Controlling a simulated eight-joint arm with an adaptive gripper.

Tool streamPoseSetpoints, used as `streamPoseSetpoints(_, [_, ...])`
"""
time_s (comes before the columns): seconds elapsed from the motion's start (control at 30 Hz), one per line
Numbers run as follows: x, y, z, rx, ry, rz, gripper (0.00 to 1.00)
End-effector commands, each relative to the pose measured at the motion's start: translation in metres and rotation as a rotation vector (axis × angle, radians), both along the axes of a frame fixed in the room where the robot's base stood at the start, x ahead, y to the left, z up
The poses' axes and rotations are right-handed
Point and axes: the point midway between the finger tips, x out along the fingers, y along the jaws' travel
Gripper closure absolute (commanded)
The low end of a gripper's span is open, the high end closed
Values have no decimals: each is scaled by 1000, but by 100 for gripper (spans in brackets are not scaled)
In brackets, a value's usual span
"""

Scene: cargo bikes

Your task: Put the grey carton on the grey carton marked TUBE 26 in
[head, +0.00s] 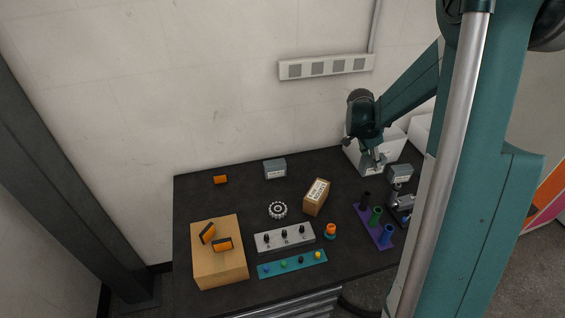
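One grey carton (275,170) with a white label sits at the back of the dark table, left of my gripper. A second grey carton (400,173) with a pale label is at the right, close to my gripper and above a dark metal device. The print on both labels is too small to read, so I cannot tell which is TUBE 26 in. My gripper (374,166) hangs in front of a white box, just left of the right-hand carton and apart from the left one. No carton shows between its fingers. Their spacing is unclear.
A white box (356,158) stands behind my gripper. A brown carton (316,197), a toothed ring (278,210), a grey A-B-C block (270,241) and a purple holder (368,226) occupy the middle and right. A tan box (219,265) is front left.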

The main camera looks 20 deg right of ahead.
Motion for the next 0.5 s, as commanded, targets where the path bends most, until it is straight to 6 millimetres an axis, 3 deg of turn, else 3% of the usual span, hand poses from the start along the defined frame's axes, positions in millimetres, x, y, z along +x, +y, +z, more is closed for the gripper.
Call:
streamPoseSetpoints(0.27, [39,44,12,0,0,64,90])
streamPoseSetpoints(0.5, [80,98,25,0,0,136,90])
